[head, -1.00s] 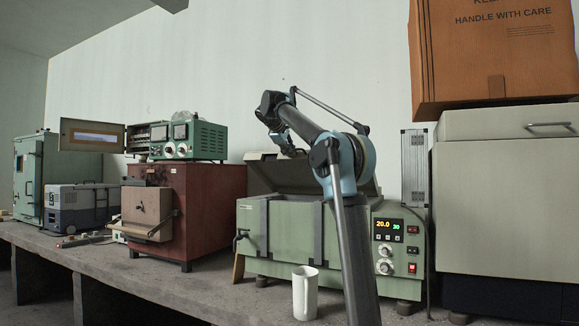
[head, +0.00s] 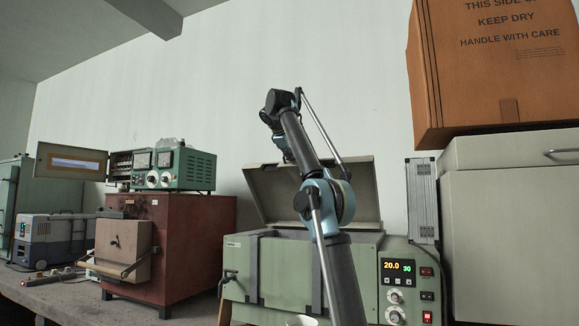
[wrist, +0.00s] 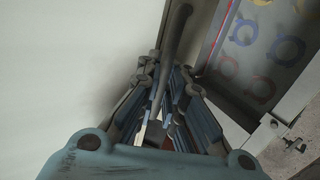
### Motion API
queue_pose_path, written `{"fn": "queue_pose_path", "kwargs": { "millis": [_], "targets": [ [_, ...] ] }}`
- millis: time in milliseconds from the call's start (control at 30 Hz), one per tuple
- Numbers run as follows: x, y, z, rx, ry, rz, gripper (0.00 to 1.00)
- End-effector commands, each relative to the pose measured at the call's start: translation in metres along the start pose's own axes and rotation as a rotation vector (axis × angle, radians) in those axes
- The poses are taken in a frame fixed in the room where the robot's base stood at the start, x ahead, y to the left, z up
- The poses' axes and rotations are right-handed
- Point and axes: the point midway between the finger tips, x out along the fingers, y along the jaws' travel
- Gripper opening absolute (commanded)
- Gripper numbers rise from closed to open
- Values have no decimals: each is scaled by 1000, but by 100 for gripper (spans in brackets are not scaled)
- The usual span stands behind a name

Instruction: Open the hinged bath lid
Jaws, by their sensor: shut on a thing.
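The green bath (head: 275,280) stands on the bench in the head view, with two dark straps on its front and a lit display at right. Its grey-beige hinged lid (head: 355,185) is raised and leans back, well clear of the rim. My arm crosses in front of part of the lid and bath. My gripper (wrist: 168,105) is shut on the dark bar-like lid handle (wrist: 177,35) in the wrist view. In the head view, my gripper is at the lid's upper edge, mostly hidden behind my arm.
A white mug (head: 302,321) stands in front of the bath, barely in frame. A red-brown furnace (head: 185,240) with a green instrument on top is at left. A grey cabinet (head: 510,220) carrying a cardboard box (head: 490,70) is at right. Above the lid is bare wall.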

Motion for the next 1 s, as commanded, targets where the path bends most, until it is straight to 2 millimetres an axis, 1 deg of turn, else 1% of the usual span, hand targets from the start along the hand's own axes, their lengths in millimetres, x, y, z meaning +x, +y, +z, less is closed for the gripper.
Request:
{"fn": "queue_pose_path", "kwargs": {
  "millis": [200, 567, 600, 667, 700, 1000],
  "targets": [
    [-4, 2, 2, -3, -1, 0, 0],
    [-6, 2, 1, -4, 1, 1, 0],
    [-6, 2, 1, -4, 2, 1, 11],
    [-6, 2, 1, -4, 2, 1, 24],
    [-5, 2, 1, -4, 2, 1, 28],
    [-5, 2, 0, -3, 2, 0, 28]
  ]
}}
